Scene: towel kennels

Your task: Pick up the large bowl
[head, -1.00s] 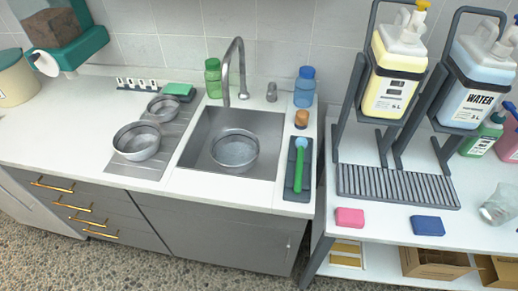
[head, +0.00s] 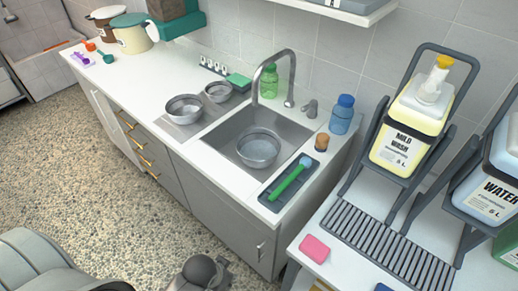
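Three grey metal bowls are in the head view. One bowl (head: 258,149) sits upright in the sink and looks the largest. A second bowl (head: 184,109) and a smaller bowl (head: 219,92) stand on the ribbed drainboard left of the sink. All three look empty. Part of my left gripper (head: 203,272) shows at the bottom edge, low in front of the cabinets and well apart from the bowls. Its fingertips are not clear, so I cannot tell whether it is open. My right gripper is not in view.
A tall faucet (head: 273,70) arches behind the sink (head: 223,139). A grey tray (head: 276,195) with a green brush (head: 288,183) lies on the sink's right. A blue bottle (head: 342,115) and racked yellow jug (head: 411,125) stand farther right. The pebbled floor at left is clear.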

